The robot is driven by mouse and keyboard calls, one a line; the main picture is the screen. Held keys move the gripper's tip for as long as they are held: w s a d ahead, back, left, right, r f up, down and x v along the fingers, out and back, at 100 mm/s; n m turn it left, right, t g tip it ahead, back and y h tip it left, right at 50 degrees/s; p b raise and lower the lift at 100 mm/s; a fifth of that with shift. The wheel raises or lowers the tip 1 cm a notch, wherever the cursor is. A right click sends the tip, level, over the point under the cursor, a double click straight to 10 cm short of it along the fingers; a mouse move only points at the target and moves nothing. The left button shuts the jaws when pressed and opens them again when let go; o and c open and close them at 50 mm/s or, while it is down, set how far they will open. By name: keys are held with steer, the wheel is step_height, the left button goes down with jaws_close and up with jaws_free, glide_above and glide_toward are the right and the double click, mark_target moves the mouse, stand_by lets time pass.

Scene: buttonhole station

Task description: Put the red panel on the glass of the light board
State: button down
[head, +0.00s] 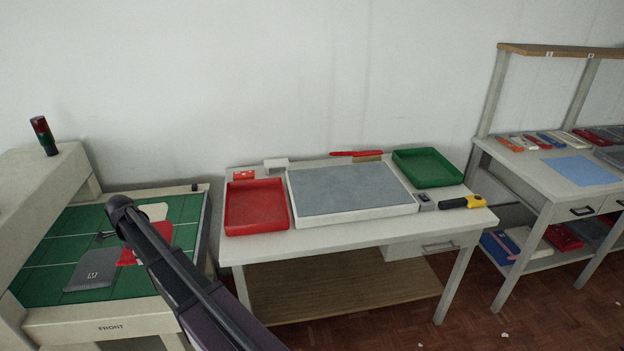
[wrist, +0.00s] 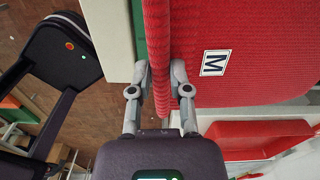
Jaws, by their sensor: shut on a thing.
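The red panel (head: 158,238) is at the left station in the head view, partly hidden behind my arm. In the wrist view the red panel (wrist: 250,30) is large, with a white M label, and its edge runs between my fingers. My gripper (wrist: 161,85) is shut on that edge. In the head view my gripper is not clearly visible. The light board (head: 300,218) lies on the middle table, with a white frame and a bare grey glass (head: 350,187).
A red tray (head: 230,232) is left of the board and a green tray (head: 425,182) behind right. A yellow-black tool (head: 462,202) lies at the table's right end. A grey M panel (head: 92,276) and a white piece (head: 155,211) lie on the green surface (head: 50,255).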

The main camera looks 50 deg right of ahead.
step_height(320, 180, up, 18)
steer(key=p, duration=1.7)
steer(key=shift+r, duration=0.25)
steer(key=shift+a, duration=0.1)
